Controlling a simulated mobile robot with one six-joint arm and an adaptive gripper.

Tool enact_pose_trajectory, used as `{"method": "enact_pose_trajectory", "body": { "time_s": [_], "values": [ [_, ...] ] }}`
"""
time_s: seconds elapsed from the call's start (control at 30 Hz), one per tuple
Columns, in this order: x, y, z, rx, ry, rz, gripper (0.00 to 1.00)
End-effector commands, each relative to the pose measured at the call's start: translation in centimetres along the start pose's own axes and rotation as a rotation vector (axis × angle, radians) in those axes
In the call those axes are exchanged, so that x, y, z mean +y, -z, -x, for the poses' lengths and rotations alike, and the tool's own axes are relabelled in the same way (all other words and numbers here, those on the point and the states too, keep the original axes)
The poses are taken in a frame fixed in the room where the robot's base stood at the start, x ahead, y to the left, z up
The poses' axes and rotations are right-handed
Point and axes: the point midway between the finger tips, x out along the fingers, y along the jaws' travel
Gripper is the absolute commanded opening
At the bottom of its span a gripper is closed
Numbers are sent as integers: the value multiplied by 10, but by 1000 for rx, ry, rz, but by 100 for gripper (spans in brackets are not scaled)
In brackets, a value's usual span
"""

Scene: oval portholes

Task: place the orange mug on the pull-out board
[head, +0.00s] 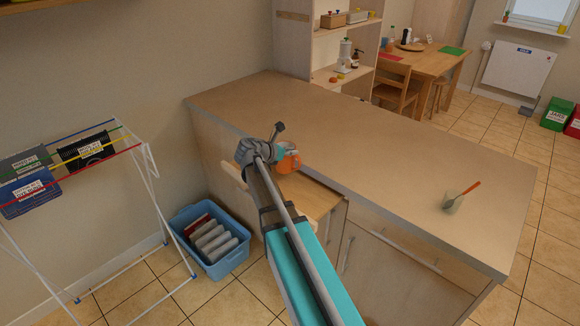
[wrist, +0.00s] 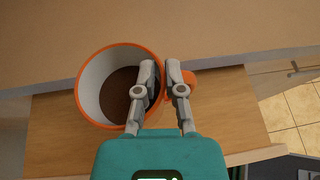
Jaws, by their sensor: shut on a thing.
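The orange mug (head: 290,162) is at the counter's front edge in the head view, partly hidden behind my gripper (head: 278,150). In the wrist view the mug (wrist: 88,73) shows its orange rim, pale inside wall and dark brown inside. My gripper (wrist: 163,80) is shut on the mug's right side, near the handle (wrist: 190,80). The pull-out board (head: 312,199) is a light wooden shelf sticking out below the countertop; it also shows in the wrist view (wrist: 60,135). The mug is over the board, close to the counter edge. I cannot tell whether its base touches the board.
A blue basket (head: 210,240) stands on the floor left of the board. A drying rack (head: 150,190) stands at the far left.

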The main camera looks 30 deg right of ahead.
Motion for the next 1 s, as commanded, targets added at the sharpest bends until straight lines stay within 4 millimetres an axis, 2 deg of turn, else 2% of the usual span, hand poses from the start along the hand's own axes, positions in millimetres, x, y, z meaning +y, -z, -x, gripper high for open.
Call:
{"method": "enact_pose_trajectory", "body": {
  "time_s": [0.13,0.67,1.0],
  "values": [
    [5,5,-6,-1,0,0,0],
    [7,8,-9,-2,-1,0,0],
    [12,30,-22,-2,-1,1,0]
  ]
}}
